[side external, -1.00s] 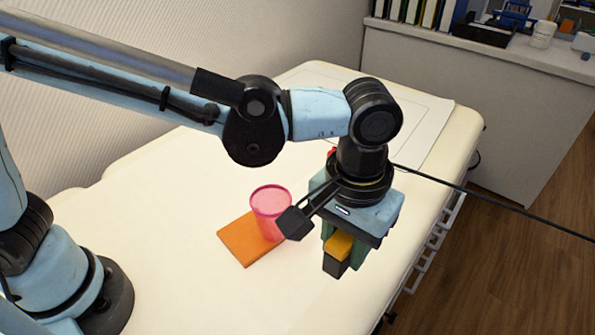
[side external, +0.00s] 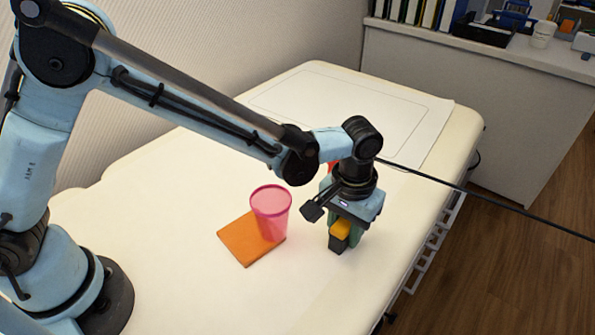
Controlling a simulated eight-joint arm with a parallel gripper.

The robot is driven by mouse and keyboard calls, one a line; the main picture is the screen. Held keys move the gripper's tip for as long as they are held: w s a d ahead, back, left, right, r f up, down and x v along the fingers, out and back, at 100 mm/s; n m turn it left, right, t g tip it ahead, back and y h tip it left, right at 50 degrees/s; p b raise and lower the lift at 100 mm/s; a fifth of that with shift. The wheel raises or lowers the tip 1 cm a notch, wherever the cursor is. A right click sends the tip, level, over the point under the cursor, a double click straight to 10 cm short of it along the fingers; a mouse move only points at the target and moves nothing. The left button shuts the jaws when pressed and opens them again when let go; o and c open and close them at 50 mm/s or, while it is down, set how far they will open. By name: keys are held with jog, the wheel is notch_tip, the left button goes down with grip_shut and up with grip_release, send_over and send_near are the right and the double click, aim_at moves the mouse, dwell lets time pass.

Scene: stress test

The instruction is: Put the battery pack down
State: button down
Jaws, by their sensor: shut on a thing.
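The battery pack (side external: 340,229), yellow-orange above and black below, is held upright under my gripper (side external: 345,238). My gripper is shut on it, with green fingers at its sides. The pack is low over the right part of the white table, to the right of the pink cup. I cannot tell whether its lower end touches the table. The far side of the pack is hidden by the fingers.
A translucent pink cup (side external: 271,217) stands on the right part of an orange mat (side external: 244,246), close to my gripper's left. A red thing (side external: 333,168) is mostly hidden behind my wrist. A white sheet (side external: 350,100) lies at the table's far end. The table's right edge is near.

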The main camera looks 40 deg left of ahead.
jog(key=shift+f, duration=0.25)
jog(key=c, duration=0.8)
grip_release()
jog(key=shift+o, duration=0.2)
jog(key=shift+r, duration=0.15)
